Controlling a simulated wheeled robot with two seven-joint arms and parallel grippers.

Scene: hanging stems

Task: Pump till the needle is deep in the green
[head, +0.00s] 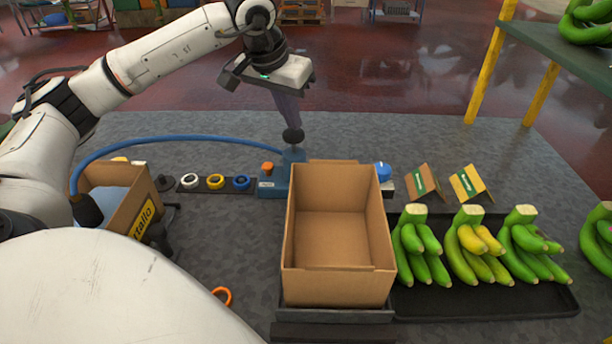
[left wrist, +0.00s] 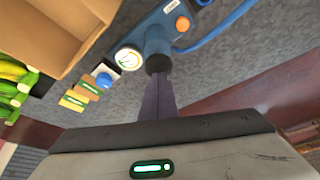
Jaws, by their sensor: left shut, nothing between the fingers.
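The blue pump (head: 272,187) stands behind the open carton, with a dark round plunger knob (head: 293,135) on top and a blue hose running left. My left gripper (head: 290,120) points down with its fingers shut and empty, tips at the knob; I cannot tell if they press on it. In the left wrist view the shut fingers (left wrist: 158,85) end at the same dark knob (left wrist: 158,64). The round white gauge (left wrist: 128,60) shows beside it with a green and yellow mark; its needle is too small to read. The carton hides the gauge in the head view.
The empty carton (head: 290,240) stands in front of the pump. An orange button (head: 267,168) and a blue knob (head: 382,170) flank the pump. Colored rings (head: 215,181) lie left. Banana bunches (head: 468,250) rest on a black tray at right, two cards (head: 422,182) behind them.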

